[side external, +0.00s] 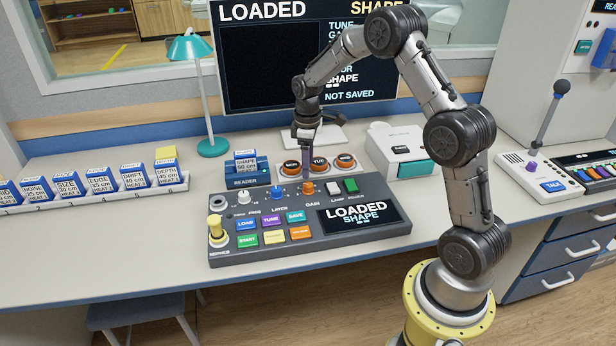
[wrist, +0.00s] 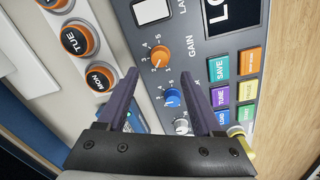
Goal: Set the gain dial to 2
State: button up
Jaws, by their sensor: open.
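The gain dial is an orange knob (side external: 308,188) on the grey control panel (side external: 350,240), below the orange round buttons. In the wrist view the gain dial (wrist: 161,58) stands just beyond my fingertips, beside the word GAIN and a ring of small numbers. I cannot clearly read which number its pointer faces. My gripper (side external: 304,148) points down above the back of the panel, apart from the dial. In the wrist view my gripper (wrist: 161,73) is open and empty, its two dark fingers spread to either side below the dial.
A blue layer dial (side external: 278,191) and a white freq knob (side external: 244,197) sit left of the gain dial. White and green switches (side external: 351,185) stand to its right. Round orange buttons (side external: 319,165) lie behind. The panel display (side external: 358,214) reads LOADED SHAPE.

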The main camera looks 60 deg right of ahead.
notch_tip(320, 180, up, 7)
jog(key=shift+f, duration=0.15)
jog(key=shift+a, duration=0.1)
